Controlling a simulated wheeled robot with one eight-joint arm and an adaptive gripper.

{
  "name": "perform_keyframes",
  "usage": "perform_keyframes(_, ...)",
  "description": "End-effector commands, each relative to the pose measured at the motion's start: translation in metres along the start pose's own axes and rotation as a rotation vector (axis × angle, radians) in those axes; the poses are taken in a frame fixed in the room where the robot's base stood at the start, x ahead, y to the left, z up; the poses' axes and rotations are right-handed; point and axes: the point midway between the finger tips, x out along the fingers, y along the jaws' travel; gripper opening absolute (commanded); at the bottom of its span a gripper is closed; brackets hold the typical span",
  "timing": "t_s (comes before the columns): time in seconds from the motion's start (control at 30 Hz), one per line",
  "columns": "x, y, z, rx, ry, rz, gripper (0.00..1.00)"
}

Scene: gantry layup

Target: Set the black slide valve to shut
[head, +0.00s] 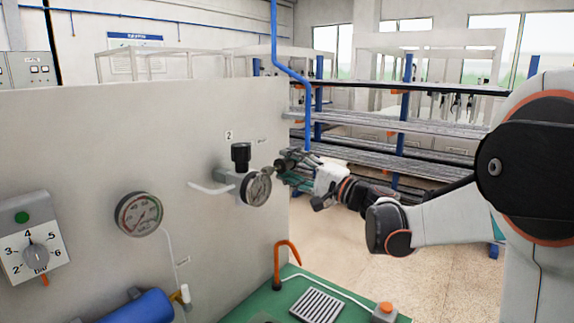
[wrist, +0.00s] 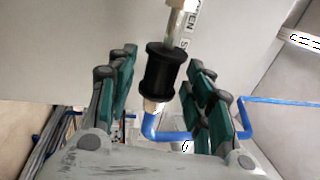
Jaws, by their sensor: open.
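The black slide valve (wrist: 164,72) is a ribbed black sleeve on a silver fitting in the wrist view. A blue hose joins its lower end. My gripper (wrist: 163,60) is open, with its green-sided fingers on either side of the sleeve. I see a gap at each side, so the fingers do not appear to grip it. In the head view my gripper (head: 298,160) is at the right edge of the grey panel and hides most of the valve. Printed lettering beside the valve reads partly "OPEN"; the rest is cut off or hidden.
A gauge with a black knob (head: 241,153) sits just left of my gripper. Another gauge (head: 139,214) and a numbered dial (head: 36,254) are further left on the panel (head: 90,130). A blue pipe (head: 274,40) drops close by. An orange hook (head: 278,262) rises from the green bench below.

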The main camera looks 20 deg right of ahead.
Motion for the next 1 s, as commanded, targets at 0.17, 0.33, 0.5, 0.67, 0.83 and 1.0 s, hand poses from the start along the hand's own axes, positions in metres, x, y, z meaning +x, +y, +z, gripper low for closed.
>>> perform_keyframes(0.17, -0.037, 0.0, -0.001, -0.002, 0.005, 0.0, 0.47)
perform_keyframes(0.33, -0.071, 0.0, -0.002, -0.001, 0.006, 0.0, 0.47)
perform_keyframes(0.5, -0.094, 0.0, -0.001, -0.001, 0.004, 0.001, 0.47)
perform_keyframes(0.67, -0.103, 0.0, -0.001, -0.001, 0.003, 0.001, 0.47)
perform_keyframes(0.83, -0.104, 0.0, 0.0, -0.001, 0.002, 0.001, 0.47)
perform_keyframes(1.0, -0.104, 0.0, 0.0, -0.001, 0.002, 0.001, 0.47)
